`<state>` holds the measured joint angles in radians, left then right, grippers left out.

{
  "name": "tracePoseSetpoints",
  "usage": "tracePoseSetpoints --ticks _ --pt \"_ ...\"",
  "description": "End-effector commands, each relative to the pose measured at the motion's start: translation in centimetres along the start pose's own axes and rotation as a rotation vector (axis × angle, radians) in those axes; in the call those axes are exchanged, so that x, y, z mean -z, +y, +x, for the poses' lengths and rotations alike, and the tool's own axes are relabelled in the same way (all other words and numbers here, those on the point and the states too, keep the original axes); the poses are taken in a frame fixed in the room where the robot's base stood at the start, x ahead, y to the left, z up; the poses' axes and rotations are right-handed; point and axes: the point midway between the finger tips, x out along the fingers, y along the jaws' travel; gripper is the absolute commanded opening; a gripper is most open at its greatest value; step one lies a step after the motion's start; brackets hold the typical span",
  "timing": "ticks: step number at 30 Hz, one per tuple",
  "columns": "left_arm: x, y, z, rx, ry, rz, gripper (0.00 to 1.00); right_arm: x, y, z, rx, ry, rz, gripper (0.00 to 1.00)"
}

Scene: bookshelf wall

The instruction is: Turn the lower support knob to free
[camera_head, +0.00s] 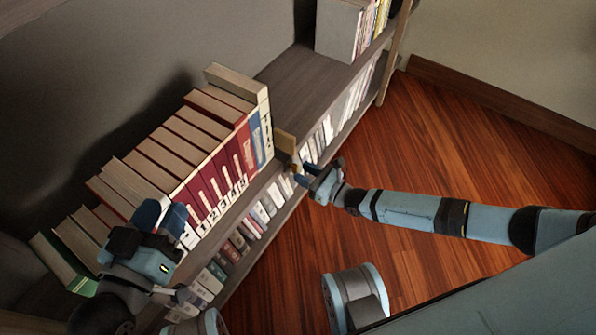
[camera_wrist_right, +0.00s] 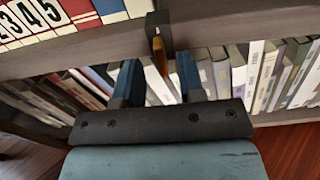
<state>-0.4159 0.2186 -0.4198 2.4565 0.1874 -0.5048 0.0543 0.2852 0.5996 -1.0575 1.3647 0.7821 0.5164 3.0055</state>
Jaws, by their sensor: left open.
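A small knob (camera_wrist_right: 160,56) with a golden-orange part hangs from a dark mount under the shelf edge in the right wrist view. In the head view, it shows faintly at the foot of a tan upright support (camera_head: 285,142) beside the book row. My right gripper (camera_head: 310,172) is open just in front of it. In the right wrist view, the two blue fingers (camera_wrist_right: 157,66) stand apart, one on each side of the knob in the picture; contact cannot be told. My left gripper (camera_head: 163,214) is open in front of the books at the left.
A row of upright books (camera_head: 195,140), several with numbered spines, stands on the upper shelf (camera_head: 293,82). More books (camera_head: 262,207) fill the shelf below, close behind the right fingers. The wooden floor (camera_head: 440,150) is free at the right.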

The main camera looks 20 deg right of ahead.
Motion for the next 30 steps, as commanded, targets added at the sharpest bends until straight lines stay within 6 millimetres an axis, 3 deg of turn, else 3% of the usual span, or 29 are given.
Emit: tracePoseSetpoints --ticks 6,16,21,30 --pt "-0.9 -0.1 0.1 -0.004 -0.029 0.0 0.43 0.1 -0.1 2.2 0.001 0.0 -0.001 0.36" --pt "-1.0 -0.1 0.1 -0.005 -0.035 0.0 0.43 0.0 -0.1 2.5 0.001 0.0 -0.001 0.36" --pt "-1.0 -0.1 0.1 -0.005 -0.034 0.0 0.43 0.0 -0.1 2.5 0.001 0.0 -0.001 0.0" --pt "-1.0 -0.1 0.1 -0.005 -0.034 0.0 0.43 0.0 -0.1 2.5 0.001 0.001 -0.015 0.0"
